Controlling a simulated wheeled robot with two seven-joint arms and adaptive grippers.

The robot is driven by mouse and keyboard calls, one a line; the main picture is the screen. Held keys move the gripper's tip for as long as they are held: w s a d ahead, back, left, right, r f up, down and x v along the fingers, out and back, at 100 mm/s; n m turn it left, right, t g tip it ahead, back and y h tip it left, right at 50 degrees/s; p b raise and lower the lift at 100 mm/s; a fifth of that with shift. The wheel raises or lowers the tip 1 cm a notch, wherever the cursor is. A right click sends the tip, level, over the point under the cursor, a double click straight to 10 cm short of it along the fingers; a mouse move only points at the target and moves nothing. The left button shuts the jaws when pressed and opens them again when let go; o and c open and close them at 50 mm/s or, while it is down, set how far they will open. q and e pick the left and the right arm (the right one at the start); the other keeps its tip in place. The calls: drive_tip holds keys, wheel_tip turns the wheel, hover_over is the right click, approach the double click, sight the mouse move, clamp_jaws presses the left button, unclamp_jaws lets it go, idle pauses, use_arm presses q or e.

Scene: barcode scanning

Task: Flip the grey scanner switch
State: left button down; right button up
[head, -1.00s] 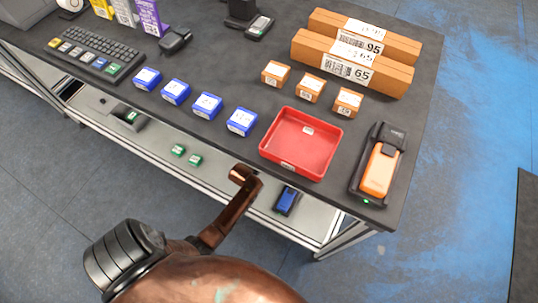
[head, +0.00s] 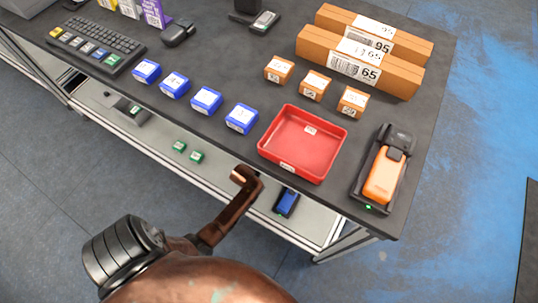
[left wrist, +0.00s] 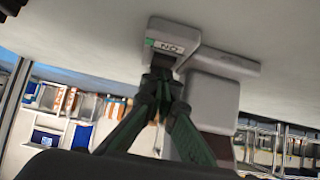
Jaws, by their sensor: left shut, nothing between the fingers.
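In the left wrist view a small grey block (left wrist: 172,30) with a white and green label hangs at the top middle of the picture, against a pale surface. The lettering on its label looks upside down. My left gripper (left wrist: 162,80) is shut and empty, its dark green fingers converging just below the label. The fingertips overlap the block's lower end; I cannot tell if they touch it. A larger grey box (left wrist: 215,90) is right beside it. Neither gripper's fingers show in the head view.
In the head view the dark table holds a red tray (head: 263,150), an orange scanner (head: 384,178) in a black cradle, several blue boxes (head: 207,100) and long brown boxes (head: 365,62). A blue device (head: 286,203) and green pieces (head: 197,157) lie on the lower shelf.

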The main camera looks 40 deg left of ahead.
use_arm(q)
drive_tip(key=shift+w+d+r, duration=0.1)
drive_tip(key=shift+d, duration=0.05)
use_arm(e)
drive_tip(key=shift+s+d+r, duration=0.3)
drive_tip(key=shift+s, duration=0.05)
use_arm(q)
drive_tip(key=shift+w+a+r, duration=0.2)
drive_tip(key=shift+w+a, duration=0.1)
drive_tip(key=shift+w, duration=0.35)
